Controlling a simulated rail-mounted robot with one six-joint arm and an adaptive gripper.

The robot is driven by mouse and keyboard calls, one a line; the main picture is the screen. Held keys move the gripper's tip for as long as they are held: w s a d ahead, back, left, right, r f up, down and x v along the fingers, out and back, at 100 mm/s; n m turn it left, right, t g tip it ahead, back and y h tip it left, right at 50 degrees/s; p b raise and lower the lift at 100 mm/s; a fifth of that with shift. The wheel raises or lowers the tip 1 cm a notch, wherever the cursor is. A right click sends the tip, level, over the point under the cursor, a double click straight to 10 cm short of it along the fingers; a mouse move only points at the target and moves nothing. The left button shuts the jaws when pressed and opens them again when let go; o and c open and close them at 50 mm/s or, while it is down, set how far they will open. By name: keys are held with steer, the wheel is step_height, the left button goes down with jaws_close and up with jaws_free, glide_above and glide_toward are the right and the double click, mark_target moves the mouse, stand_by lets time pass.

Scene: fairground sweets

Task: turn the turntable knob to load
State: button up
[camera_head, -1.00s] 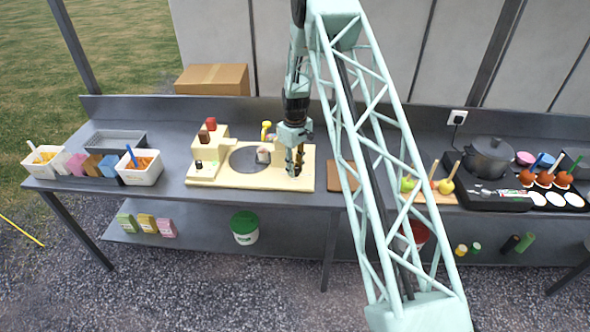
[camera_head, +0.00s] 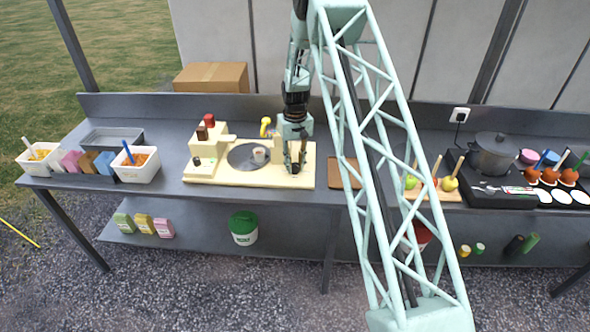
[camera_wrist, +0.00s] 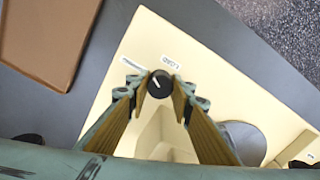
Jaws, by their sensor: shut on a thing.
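The turntable knob (camera_wrist: 160,84) is small, round and black with a white pointer line, on the cream machine base (camera_wrist: 192,50). Two small white labels lie beside it; the right label (camera_wrist: 170,62) seems to read LOAD, and the left label (camera_wrist: 131,64) is too blurred to read. The pointer slants toward the upper left in the wrist view. My gripper (camera_wrist: 158,88) is shut on the knob, one finger on each side. In the head view my gripper (camera_head: 295,168) covers the knob.
A brown board (camera_head: 345,173) lies right of the machine. White tubs, including one with a blue-handled scoop (camera_head: 140,170), stand on the left. Apples, a pot (camera_head: 494,155) and a black tray are on the right. A cardboard box (camera_head: 210,78) stands behind the counter.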

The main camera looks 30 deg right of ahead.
mark_target(295, 164)
steer(key=m+b, duration=0.3)
steer(key=m, duration=0.3)
steer(key=m+b, duration=0.1)
steer(key=m, duration=0.5)
steer(key=shift+b, duration=0.4)
stand_by(0.4)
steer(key=o, duration=0.9)
steer(key=shift+r, duration=0.15)
step_height(295, 164, up, 12)
steer(key=shift+f, duration=0.1)
stand_by(0.3)
